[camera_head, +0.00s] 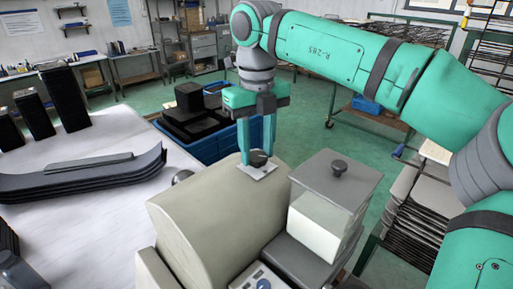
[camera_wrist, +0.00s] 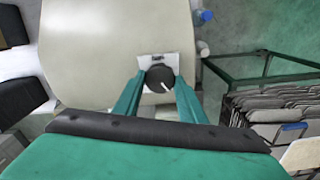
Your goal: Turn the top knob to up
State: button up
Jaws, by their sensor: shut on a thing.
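The top knob is a dark round knob (camera_head: 258,159) on a small pale plate (camera_head: 257,173), set on top of a beige curved housing (camera_head: 190,215). In the wrist view the knob (camera_wrist: 160,77) carries a white pointer line that slants toward the lower right of its face. My gripper (camera_head: 257,148) comes down from above, and its two teal fingers are closed on the knob's sides. In the wrist view my gripper (camera_wrist: 159,84) has one finger on each side of the knob. Parts of the knob's sides are hidden by the fingers.
A grey box with another dark knob (camera_head: 339,168) stands right of the housing. A panel with a blue button (camera_head: 263,284) is at the front. Dark curved trays (camera_head: 80,178) lie on the white table at left. A blue crate (camera_head: 215,146) with black parts stands behind.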

jog(key=o, duration=1.1)
jog(key=shift+w, duration=0.1)
jog(key=shift+c, duration=0.2)
